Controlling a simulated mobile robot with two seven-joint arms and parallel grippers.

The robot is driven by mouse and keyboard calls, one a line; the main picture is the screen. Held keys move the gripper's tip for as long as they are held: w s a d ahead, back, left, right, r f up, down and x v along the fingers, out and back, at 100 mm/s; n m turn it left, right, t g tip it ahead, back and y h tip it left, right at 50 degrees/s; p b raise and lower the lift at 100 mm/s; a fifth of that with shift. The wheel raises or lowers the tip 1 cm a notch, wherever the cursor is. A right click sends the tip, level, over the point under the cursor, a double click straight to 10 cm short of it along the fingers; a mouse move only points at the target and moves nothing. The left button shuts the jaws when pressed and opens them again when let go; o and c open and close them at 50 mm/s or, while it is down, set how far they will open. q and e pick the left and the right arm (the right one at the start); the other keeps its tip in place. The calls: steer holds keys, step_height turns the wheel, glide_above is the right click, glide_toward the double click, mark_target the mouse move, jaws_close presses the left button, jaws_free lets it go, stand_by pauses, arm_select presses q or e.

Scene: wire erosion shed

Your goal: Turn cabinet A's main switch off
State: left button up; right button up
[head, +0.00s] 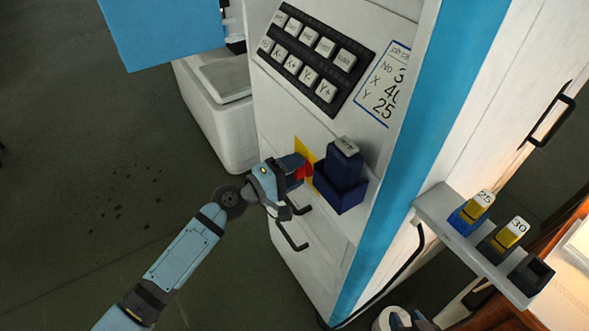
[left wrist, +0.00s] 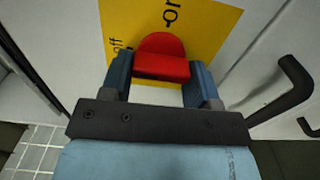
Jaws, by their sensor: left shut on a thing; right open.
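The main switch is a red handle (head: 304,171) on a yellow plate (head: 307,152) on the front of the white and blue cabinet (head: 290,115). My left gripper (head: 300,170) is shut on the red handle. In the left wrist view the handle (left wrist: 162,58) sits between the two blue fingers. The yellow plate (left wrist: 215,40) there shows "on" above the handle and "off" to its left. The handle's rounded side faces up, roughly towards "on"; its exact setting is hard to tell. My right gripper (head: 412,320) shows only in part at the bottom edge, open.
A dark blue holder (head: 340,190) stands right beside the switch. A keypad (head: 310,55) and a number card (head: 385,85) are above. Dark handles (head: 290,235) stick out below my left gripper. A shelf (head: 460,240) with several small blocks juts out at right. The floor at left is clear.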

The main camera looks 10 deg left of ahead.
arm_select(q)
steer(key=o, duration=0.9)
steer(key=b+v, duration=0.2)
steer(key=v, duration=1.1)
steer(key=shift+s+a+b, duration=0.25)
steer(key=shift+s+b, duration=0.05)
steer(key=shift+b, duration=0.1)
arm_select(e)
steer(key=shift+a+f, duration=0.1)
steer(key=shift+f, duration=0.4)
steer(key=shift+f, duration=0.1)
